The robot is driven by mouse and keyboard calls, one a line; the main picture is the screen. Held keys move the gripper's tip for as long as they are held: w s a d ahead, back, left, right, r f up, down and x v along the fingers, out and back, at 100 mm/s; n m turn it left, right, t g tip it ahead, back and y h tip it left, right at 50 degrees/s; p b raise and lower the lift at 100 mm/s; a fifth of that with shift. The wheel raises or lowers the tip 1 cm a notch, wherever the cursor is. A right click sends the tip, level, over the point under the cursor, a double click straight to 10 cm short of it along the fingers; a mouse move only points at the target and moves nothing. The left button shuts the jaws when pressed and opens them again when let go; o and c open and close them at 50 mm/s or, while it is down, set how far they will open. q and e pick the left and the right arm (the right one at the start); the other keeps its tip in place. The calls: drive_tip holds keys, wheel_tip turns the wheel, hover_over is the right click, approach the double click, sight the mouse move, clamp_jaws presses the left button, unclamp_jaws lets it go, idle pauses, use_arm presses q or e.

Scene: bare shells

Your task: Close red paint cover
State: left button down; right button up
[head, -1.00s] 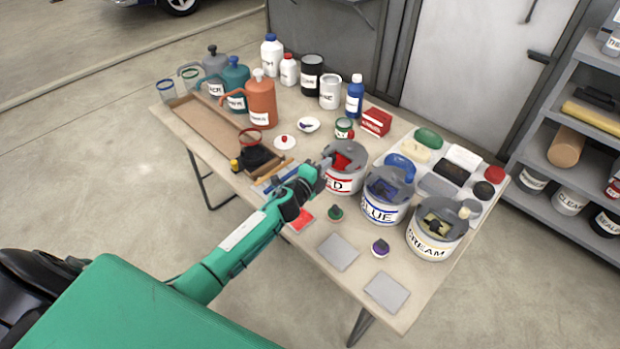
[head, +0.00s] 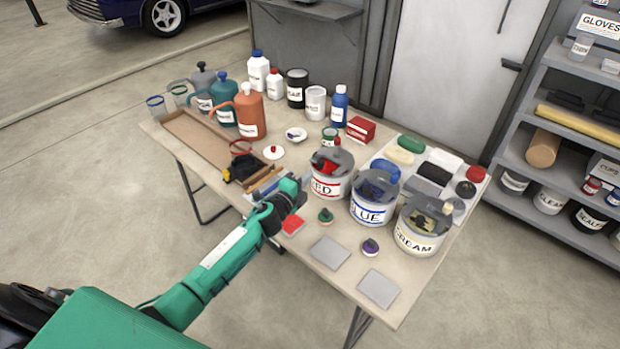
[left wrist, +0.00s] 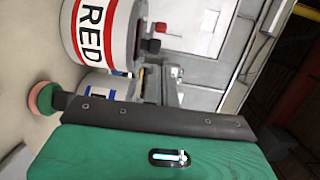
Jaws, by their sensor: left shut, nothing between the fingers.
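The red paint can (head: 329,187), white with a RED label, stands on the table to the left of the blue paint can (head: 371,213). Its grey cover (head: 330,157) is on top, with some dark and red patches showing; I cannot tell if the cover is fully closed. My left gripper (head: 301,190) is shut and empty, in front of and left of the red can, apparently apart from it. In the left wrist view the red can (left wrist: 100,28) appears sideways, with small red and black parts at its top end. My right gripper is not in view.
The cream paint can (head: 418,238) stands at the right. A green-topped knob (head: 325,215), a purple one (head: 370,247), a red pad (head: 291,227) and grey pads (head: 329,252) lie in front. Jugs and bottles fill the far left.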

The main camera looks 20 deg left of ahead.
use_arm(q)
drive_tip(key=s+d+f+n+g+y+b, duration=0.15)
drive_tip(key=s+n+g, duration=0.65)
drive_tip(key=s, duration=1.3)
drive_tip(key=s+d+f+n+g+y, duration=0.4)
drive_tip(key=s+n, duration=0.6)
drive_tip(key=s, duration=1.2)
wheel_tip(320, 180, down, 28)
drive_tip(key=a+g+h, duration=0.2)
drive_tip(key=g, duration=0.1)
drive_tip(key=s+a+f+g, duration=0.1)
drive_tip(key=s+a+f, duration=0.2)
drive_tip(key=s+f, duration=1.6)
wheel_tip(320, 180, down, 2)
drive_tip(key=shift+s+f, duration=0.1)
drive_tip(key=shift+s, duration=0.2)
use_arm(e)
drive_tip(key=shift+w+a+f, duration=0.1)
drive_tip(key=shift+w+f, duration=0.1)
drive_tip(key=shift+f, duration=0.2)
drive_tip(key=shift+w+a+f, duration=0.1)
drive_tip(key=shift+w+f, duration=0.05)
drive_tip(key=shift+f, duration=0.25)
